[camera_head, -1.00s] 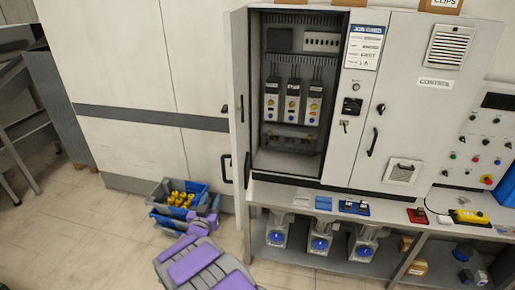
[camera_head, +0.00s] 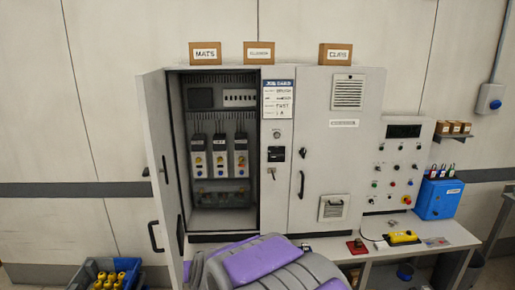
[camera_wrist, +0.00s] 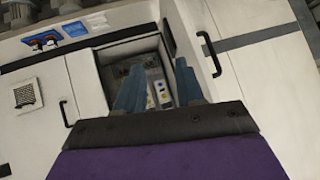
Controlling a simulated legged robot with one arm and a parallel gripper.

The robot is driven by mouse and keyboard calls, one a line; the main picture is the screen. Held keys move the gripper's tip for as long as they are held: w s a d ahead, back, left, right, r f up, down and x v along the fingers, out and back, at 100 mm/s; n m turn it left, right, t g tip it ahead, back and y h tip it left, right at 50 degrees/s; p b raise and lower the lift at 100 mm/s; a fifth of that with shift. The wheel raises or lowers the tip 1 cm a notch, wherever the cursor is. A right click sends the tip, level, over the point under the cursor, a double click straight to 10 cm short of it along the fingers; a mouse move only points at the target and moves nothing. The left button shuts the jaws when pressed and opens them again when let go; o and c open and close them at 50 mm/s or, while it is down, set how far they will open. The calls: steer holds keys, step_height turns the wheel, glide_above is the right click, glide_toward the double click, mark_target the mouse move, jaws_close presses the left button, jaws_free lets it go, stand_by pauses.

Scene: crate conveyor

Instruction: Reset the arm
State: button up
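My arm (camera_head: 262,262), grey with purple panels, shows at the bottom middle of the head view, in front of the cabinet's lower edge. Its gripper end cannot be made out there. In the wrist view my gripper (camera_wrist: 158,82) has two blue-grey fingers standing apart, with nothing between them. The open electrical cabinet (camera_head: 279,189) stands beyond it, with several switch modules (camera_head: 219,152) inside. The cabinet's open door (camera_head: 159,160) swings out on the left.
A blue crate (camera_head: 88,272) with yellow parts is on the floor at the lower left. A bench (camera_head: 450,236) carries a yellow pendant (camera_head: 403,237) and a blue box (camera_head: 439,199). Labelled boxes (camera_head: 259,52) sit on top of the cabinet.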

steer(key=s+d+m+g+h+b, duration=0.1)
steer(key=s+d+g, duration=0.2)
steer(key=s+d, duration=0.7)
steer(key=s+d+g+h, duration=0.2)
steer(key=s+d+g, duration=0.2)
steer(key=s+d, duration=0.6)
steer(key=s+d+m+g+h+b, duration=0.1)
steer(key=s+d+g, duration=0.2)
steer(key=s+d, duration=0.7)
steer(key=s, duration=0.9)
steer(key=shift+s+d+f+m+b, duration=0.2)
steer(key=shift+s+d+m+b, duration=0.05)
steer(key=shift+d+m+b, duration=0.1)
